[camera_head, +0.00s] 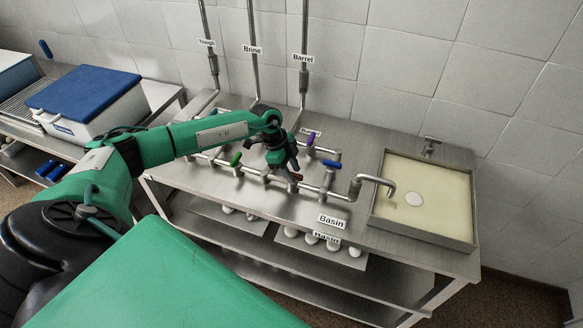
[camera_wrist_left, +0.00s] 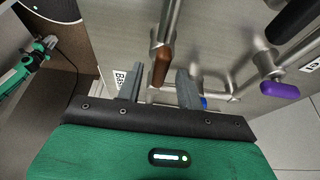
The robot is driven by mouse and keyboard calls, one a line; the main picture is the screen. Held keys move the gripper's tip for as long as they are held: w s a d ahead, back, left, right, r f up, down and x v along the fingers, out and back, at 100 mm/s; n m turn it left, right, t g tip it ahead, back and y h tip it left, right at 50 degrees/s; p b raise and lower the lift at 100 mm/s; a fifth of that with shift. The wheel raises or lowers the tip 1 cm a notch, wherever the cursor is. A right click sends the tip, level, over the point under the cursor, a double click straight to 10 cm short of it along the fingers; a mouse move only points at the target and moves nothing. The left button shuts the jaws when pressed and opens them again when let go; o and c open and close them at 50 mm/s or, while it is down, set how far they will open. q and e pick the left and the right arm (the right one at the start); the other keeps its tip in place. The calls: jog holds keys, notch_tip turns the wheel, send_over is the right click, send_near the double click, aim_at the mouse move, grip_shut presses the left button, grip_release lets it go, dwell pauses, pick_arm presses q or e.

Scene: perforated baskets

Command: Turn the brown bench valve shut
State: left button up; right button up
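The brown valve handle (camera_wrist_left: 161,66) hangs from a steel pipe joint and lies between the spread fingers of my left gripper (camera_wrist_left: 158,87) in the left wrist view. Bare gaps show on both sides of it, so I see no contact. In the head view my left gripper (camera_head: 288,173) is over the bench pipes, and only a small brown tip (camera_head: 297,177) of the handle shows beneath it. My right arm (camera_wrist_left: 22,66) appears small at the left of the wrist view. Its finger state is too small to tell.
Green (camera_head: 236,159), blue (camera_head: 332,164) and purple (camera_head: 311,139) handles sit close by on the same pipework. A curved spout (camera_head: 377,181) reaches over the basin (camera_head: 440,237) at right. A blue-lidded white box (camera_head: 92,117) stands on the left bench.

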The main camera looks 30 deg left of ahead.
pick_arm(q)
jog(key=shift+f, duration=0.1)
grip_shut()
pick_arm(e)
jog(key=shift+a, duration=0.25)
